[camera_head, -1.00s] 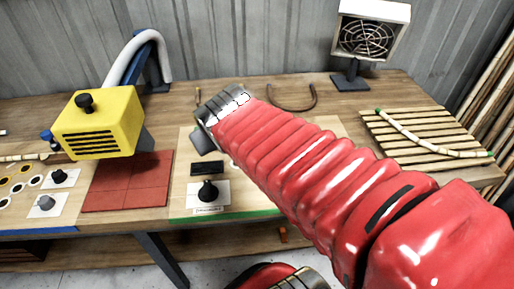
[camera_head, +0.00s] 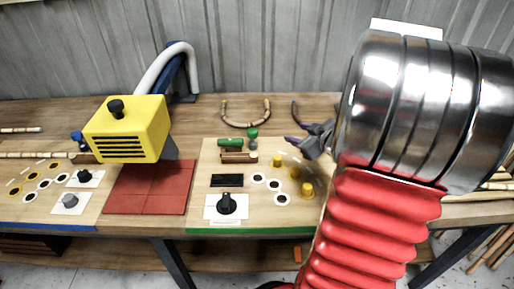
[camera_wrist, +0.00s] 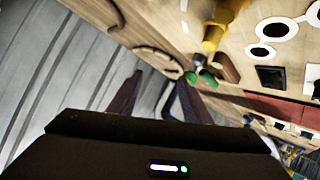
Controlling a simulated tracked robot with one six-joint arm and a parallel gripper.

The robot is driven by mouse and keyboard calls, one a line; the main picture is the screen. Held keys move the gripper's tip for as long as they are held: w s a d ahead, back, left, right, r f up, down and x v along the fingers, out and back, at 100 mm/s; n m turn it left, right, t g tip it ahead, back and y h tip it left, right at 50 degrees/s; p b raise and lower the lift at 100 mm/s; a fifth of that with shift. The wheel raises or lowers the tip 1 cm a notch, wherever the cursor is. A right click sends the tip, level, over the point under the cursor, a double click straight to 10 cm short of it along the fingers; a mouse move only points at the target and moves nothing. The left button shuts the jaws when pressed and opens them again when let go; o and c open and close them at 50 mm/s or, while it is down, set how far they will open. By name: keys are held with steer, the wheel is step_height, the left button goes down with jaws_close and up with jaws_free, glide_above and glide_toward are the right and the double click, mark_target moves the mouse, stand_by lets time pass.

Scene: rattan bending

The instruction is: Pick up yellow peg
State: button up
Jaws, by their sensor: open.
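Several yellow pegs stand on the pale board at centre right in the head view: a small one (camera_head: 277,160), a middle one (camera_head: 293,172) and a larger one (camera_head: 307,190). A yellow peg (camera_wrist: 214,36) also shows at the upper right of the wrist view, lying off to one side of my fingers. My gripper (camera_head: 296,144) is just behind and right of the pegs in the head view, apart from them. In the wrist view my two dark fingers (camera_wrist: 158,98) are spread, with nothing between them.
Beside the pegs are white rings (camera_head: 274,185), a black block (camera_head: 227,180), a knob (camera_head: 227,203) and green pieces (camera_head: 231,142). A curved rattan piece (camera_head: 246,120) lies behind. A yellow machine (camera_head: 127,130) and red mat (camera_head: 150,187) are left.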

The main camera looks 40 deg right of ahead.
steer(key=s+f+y, duration=0.1)
steer(key=s+f, duration=0.1)
steer(key=s+f+y, duration=0.2)
steer(key=s, duration=0.1)
steer(key=s+a+f+t+y, duration=0.1)
steer(key=s+f+y, duration=0.1)
steer(key=s, duration=0.1)
steer(key=shift+a+f, duration=0.1)
steer(key=shift+f, duration=0.15)
steer(key=shift+s+a+f, duration=0.1)
steer(key=shift+s+a, duration=0.1)
steer(key=shift+s, duration=0.2)
steer(key=shift+w, duration=0.1)
glide_toward(278, 158)
steer(key=shift+d+f+x, duration=0.15)
steer(key=shift+f+x, duration=0.05)
steer(key=shift+x, duration=1.1)
steer(key=shift+d+f+x, duration=0.15)
steer(key=shift+f+x, duration=0.05)
steer(key=shift+x, duration=1.15)
steer(key=shift+a+x, duration=0.2)
steer(key=shift+x, duration=2.3)
steer(key=shift+c, duration=0.4)
